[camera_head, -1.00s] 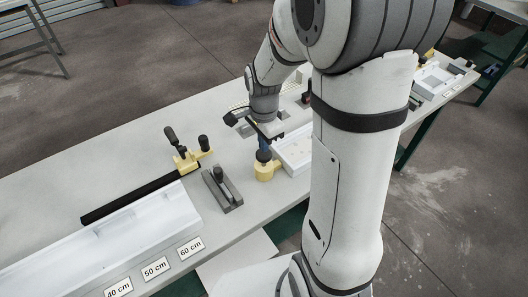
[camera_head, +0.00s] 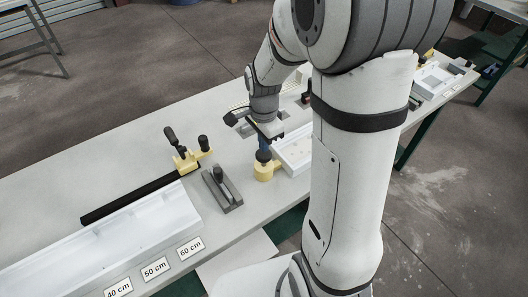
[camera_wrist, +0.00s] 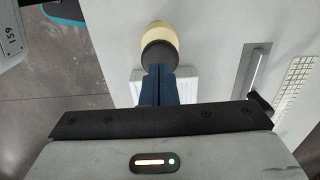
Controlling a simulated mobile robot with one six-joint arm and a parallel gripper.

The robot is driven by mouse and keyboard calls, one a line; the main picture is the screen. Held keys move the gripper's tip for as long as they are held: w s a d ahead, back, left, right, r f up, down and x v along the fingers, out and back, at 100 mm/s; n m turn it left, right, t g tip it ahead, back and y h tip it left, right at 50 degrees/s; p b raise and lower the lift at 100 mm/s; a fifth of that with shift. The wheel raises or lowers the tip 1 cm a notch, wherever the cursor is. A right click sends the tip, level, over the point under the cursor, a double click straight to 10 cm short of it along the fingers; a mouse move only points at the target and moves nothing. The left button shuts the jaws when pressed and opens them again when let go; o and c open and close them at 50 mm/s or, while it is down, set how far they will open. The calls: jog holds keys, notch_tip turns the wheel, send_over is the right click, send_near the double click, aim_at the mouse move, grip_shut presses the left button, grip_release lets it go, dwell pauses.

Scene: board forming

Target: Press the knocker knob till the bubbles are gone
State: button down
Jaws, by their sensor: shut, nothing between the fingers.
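The knocker is a yellow block (camera_head: 264,172) with a dark knob (camera_head: 263,156) on top, at the near edge of the bench. In the wrist view its yellow part (camera_wrist: 159,32) and black knob (camera_wrist: 160,53) lie just past my fingertips. My gripper (camera_head: 264,149) points down over the knob with its blue fingers shut and empty; they also show in the wrist view (camera_wrist: 158,69). The tips are at or very near the knob top; I cannot tell if they touch. A white mould (camera_head: 290,153) beside the knocker shows small specks, partly hidden by my arm.
A grey block with a dark-knobbed handle (camera_head: 219,183) stands left of the knocker. Further left are a yellow clamp (camera_head: 188,160), a black bar (camera_head: 138,196) and a long white trough (camera_head: 130,235). A trowel (camera_wrist: 253,68) lies nearby. The bench's back left is clear.

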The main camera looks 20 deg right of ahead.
jog(key=shift+f+b, duration=1.55)
jog(key=shift+f, duration=0.4)
jog(key=shift+r+p, duration=0.35)
jog(key=shift+r, duration=0.2)
jog(key=shift+r+p, duration=0.75)
jog(key=shift+r, duration=0.25)
jog(key=shift+f, duration=0.1)
